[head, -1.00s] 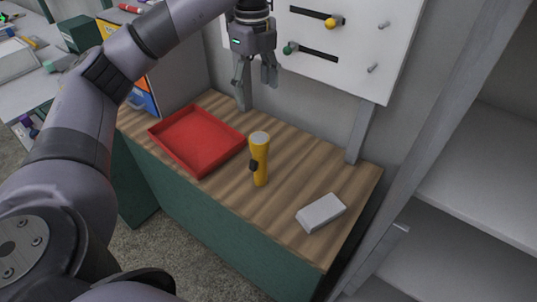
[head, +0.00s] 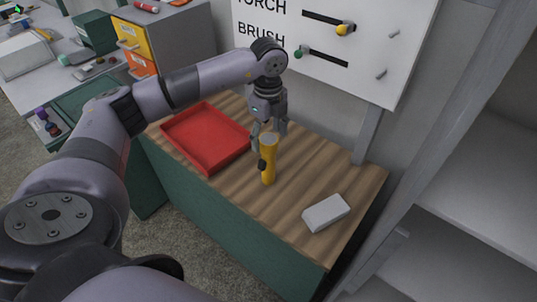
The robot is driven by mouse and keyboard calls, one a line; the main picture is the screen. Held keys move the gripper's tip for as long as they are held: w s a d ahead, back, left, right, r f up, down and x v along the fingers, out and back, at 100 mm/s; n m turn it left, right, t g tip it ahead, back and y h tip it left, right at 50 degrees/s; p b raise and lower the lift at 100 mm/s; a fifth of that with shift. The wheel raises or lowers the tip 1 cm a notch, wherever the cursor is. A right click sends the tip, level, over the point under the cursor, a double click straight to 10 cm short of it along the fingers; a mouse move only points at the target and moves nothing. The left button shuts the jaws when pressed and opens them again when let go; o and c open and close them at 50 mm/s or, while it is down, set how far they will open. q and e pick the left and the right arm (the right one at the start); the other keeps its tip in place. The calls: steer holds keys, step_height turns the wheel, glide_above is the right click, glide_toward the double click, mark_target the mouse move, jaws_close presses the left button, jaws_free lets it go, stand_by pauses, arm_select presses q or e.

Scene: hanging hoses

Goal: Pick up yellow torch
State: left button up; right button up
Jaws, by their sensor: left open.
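The yellow torch (head: 268,167) stands upright on the wooden top of the bench (head: 312,176), with a dark switch on its left side. My left gripper (head: 268,132) points down at the torch's upper end, with its fingers open. One finger shows at the left of the torch's top and another behind it to the right. I cannot tell whether the fingers touch the torch. My right gripper is not in view.
A red tray (head: 207,160) lies left of the torch and looks empty. A grey-white block (head: 326,213) lies to the right near the front edge. A white board (head: 335,40) with sliders and pegs stands behind. Bare wood lies between torch and block.

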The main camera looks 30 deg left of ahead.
mark_target(268, 161)
arm_select(q)
steer(key=shift+f, duration=1.25)
steer(key=shift+c, duration=0.5)
jaws_close()
